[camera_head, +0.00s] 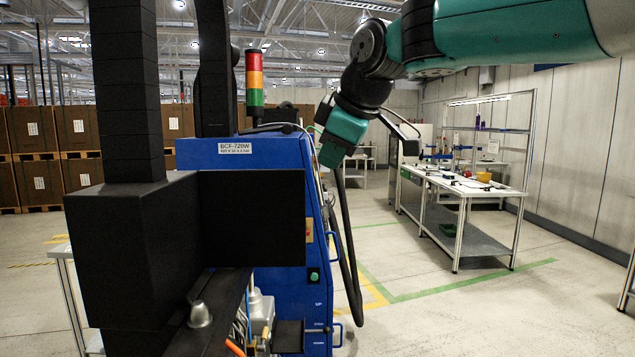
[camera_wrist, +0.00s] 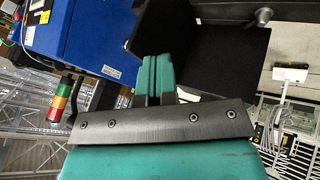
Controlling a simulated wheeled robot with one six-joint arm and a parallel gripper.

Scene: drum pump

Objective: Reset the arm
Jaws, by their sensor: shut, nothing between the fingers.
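My arm, teal and black, reaches in from the upper right in the head view. My gripper (camera_head: 331,152) hangs beside the right side of a blue machine (camera_head: 245,157) labelled BCF-720W. In the wrist view my gripper (camera_wrist: 156,75) shows two teal fingers pressed together with nothing between them. The blue machine (camera_wrist: 85,35) lies to the upper left there, and I see no contact with it. Whether the black hose below the gripper in the head view touches it, I cannot tell.
A signal tower (camera_head: 255,80) stands on the machine. A black hose (camera_head: 347,250) hangs along the machine's right side. A white workbench (camera_head: 470,188) with small items stands at the right. Stacked boxes (camera_head: 35,130) stand at the back left. The floor between machine and bench is clear.

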